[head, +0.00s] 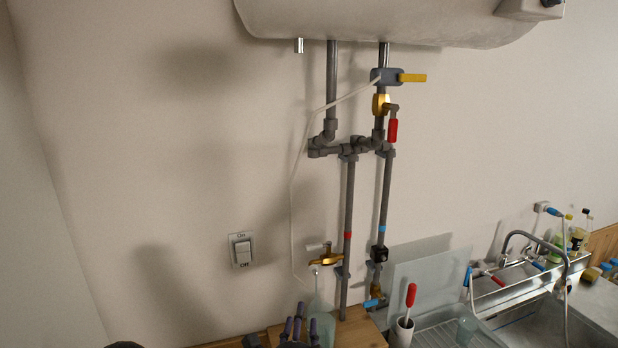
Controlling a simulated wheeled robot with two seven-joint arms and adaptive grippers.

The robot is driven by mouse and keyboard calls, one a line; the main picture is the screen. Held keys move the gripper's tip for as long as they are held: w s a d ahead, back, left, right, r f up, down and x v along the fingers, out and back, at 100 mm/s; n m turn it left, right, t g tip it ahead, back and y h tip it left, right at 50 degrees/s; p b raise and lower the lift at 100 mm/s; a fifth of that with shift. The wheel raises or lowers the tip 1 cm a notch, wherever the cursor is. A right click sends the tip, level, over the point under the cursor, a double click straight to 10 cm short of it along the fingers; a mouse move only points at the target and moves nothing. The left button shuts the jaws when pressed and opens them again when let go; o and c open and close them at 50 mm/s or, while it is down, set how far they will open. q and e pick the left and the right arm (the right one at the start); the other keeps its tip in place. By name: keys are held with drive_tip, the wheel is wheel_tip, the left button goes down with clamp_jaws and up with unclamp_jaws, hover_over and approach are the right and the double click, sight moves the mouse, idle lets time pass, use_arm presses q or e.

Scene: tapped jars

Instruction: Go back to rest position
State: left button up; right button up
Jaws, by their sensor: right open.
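My right gripper (299,325) shows at the bottom edge, just left of centre, with its dark, purple-tinted fingers pointing up. It is open. Its fingers are close to a pale glass jar (321,318) with a narrow neck, which stands under a brass tap (326,259); I cannot tell whether they touch. Nothing shows held between the fingers. The lower part of the gripper and my right arm are cut off by the frame. My left gripper is not seen; only a dark rounded shape shows at the bottom left edge.
Grey pipes (349,200) with valves run down the wall from a white tank (385,18). A wall switch (241,250) is at left. A white cup (401,332) holding a red-handled tool, a drainboard and a sink (535,325) are at right. The left wall is clear.

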drive_tip(key=d+f+n+g+y+b, duration=0.1)
drive_tip(key=d+f+n+g+b, duration=0.15)
drive_tip(key=f, duration=0.85)
drive_tip(key=d+f+n+g+y+b, duration=0.1)
drive_tip(key=d+f+n+g, duration=0.2)
drive_tip(key=f, duration=0.9)
drive_tip(key=d+f+n+g+y+b, duration=0.1)
drive_tip(key=d+f+n+g, duration=0.3)
drive_tip(key=f, duration=0.7)
use_arm(q)
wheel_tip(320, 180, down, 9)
drive_tip(key=b, duration=0.4)
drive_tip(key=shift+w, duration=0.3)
use_arm(e)
drive_tip(key=s+d+f+n+g+y, duration=0.2)
drive_tip(key=s+f+n+g, duration=0.5)
drive_tip(key=s+f, duration=1.5)
drive_tip(key=shift+s+d+f+g+y, duration=0.15)
drive_tip(key=shift+s+f+g+y, duration=0.15)
drive_tip(key=shift+g, duration=0.25)
